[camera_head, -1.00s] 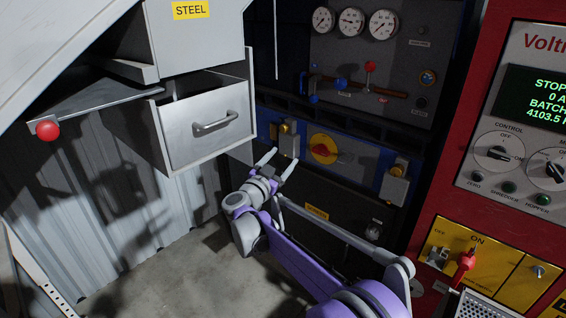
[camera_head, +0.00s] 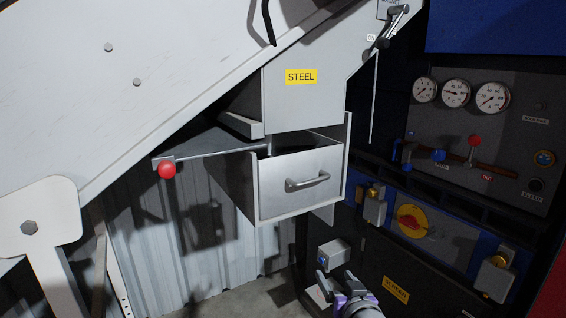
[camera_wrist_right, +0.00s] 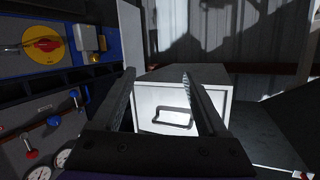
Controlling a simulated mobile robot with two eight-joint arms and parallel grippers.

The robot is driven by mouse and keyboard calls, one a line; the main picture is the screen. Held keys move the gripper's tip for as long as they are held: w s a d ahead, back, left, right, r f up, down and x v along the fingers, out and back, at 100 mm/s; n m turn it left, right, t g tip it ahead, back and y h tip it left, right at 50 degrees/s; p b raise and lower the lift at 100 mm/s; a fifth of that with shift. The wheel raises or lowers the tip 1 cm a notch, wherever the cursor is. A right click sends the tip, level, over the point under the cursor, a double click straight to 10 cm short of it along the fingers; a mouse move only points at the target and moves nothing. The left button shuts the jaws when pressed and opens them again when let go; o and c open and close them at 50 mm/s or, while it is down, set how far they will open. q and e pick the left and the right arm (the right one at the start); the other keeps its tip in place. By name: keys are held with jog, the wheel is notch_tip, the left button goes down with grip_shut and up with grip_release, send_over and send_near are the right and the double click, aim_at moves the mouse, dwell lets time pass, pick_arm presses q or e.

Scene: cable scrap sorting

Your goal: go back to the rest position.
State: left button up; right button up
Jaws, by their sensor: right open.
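My right gripper (camera_head: 336,278) shows at the bottom edge of the head view, below the steel drawer and apart from it. Only its fingers and part of the purple and grey wrist are in the frame. In the right wrist view the two dark fingers (camera_wrist_right: 158,78) stand wide apart with nothing held between them. The grey drawer (camera_wrist_right: 205,117) with its handle shows beyond and between the fingers, upside down. My left gripper is not in view.
The open drawer (camera_head: 270,204) hangs under the STEEL housing (camera_head: 310,100). A rod with a red knob (camera_head: 167,170) juts left. The gauge panel (camera_head: 480,130) and a red-and-yellow rotary switch (camera_head: 411,222) are at right. A small grey box (camera_head: 334,252) sits just above the gripper.

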jog(key=s+d+f+g+h, duration=0.1)
jog(key=s+f+g, duration=0.3)
jog(key=s+f, duration=0.6)
jog(key=s+d+f+g+h, duration=0.1)
jog(key=s+d+f+g, duration=0.3)
jog(key=s+f, duration=0.5)
jog(key=s+g, duration=0.1)
jog(key=s, duration=0.7)
jog(key=shift+d+f, duration=0.2)
jog(key=shift+f, duration=0.15)
jog(key=shift+w, duration=0.1)
